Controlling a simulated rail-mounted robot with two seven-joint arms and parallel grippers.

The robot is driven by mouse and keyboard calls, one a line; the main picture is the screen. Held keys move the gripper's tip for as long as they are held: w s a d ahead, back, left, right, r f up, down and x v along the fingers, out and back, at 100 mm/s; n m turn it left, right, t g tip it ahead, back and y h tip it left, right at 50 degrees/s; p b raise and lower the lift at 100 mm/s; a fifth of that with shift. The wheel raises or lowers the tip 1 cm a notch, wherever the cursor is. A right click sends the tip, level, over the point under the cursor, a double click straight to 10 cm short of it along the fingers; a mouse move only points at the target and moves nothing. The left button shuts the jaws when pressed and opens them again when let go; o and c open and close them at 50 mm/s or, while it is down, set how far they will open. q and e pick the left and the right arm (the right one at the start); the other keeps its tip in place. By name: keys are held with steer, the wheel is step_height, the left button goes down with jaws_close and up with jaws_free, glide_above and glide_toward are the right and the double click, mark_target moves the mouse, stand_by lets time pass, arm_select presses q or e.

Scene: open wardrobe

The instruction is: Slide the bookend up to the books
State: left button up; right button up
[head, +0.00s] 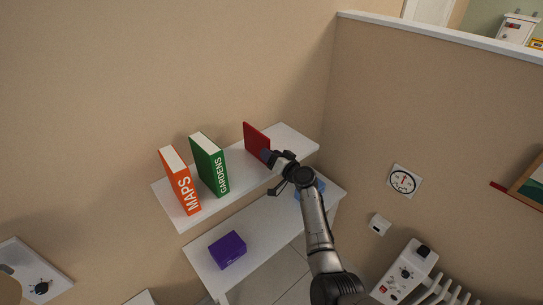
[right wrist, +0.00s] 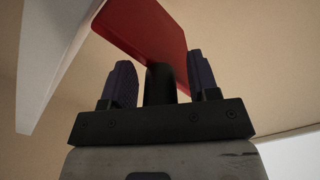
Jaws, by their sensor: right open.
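The red bookend (head: 256,140) stands upright on the upper white shelf (head: 286,136), to the right of the books and apart from them. The orange MAPS book (head: 181,182) and the green GARDENS book (head: 210,165) stand upright on the left part of that shelf, with a gap between them. My right gripper (head: 270,172) is open at the shelf's front edge by the bookend. In the right wrist view the bookend (right wrist: 148,28) rises just beyond the open fingers (right wrist: 160,78); I cannot tell whether they touch it. My left gripper is out of view.
A purple box (head: 228,250) sits on the lower shelf (head: 262,220). A blue item (head: 320,186) there is partly hidden by my right arm. A wall closes the right side, with a round dial (head: 403,180). Bare shelf lies between GARDENS and the bookend.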

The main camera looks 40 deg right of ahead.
steer(key=shift+c, duration=0.3)
jaws_close()
steer(key=a, duration=0.3)
steer(key=a+p, duration=0.1)
steer(key=a, duration=0.3)
steer(key=a+p, duration=0.1)
steer(key=a, duration=0.3)
steer(key=shift+s+a, duration=0.1)
steer(key=shift+s, duration=0.2)
steer(key=shift+a, duration=0.3)
steer(key=shift+o, duration=0.3)
jaws_free()
steer(key=shift+s, duration=0.1)
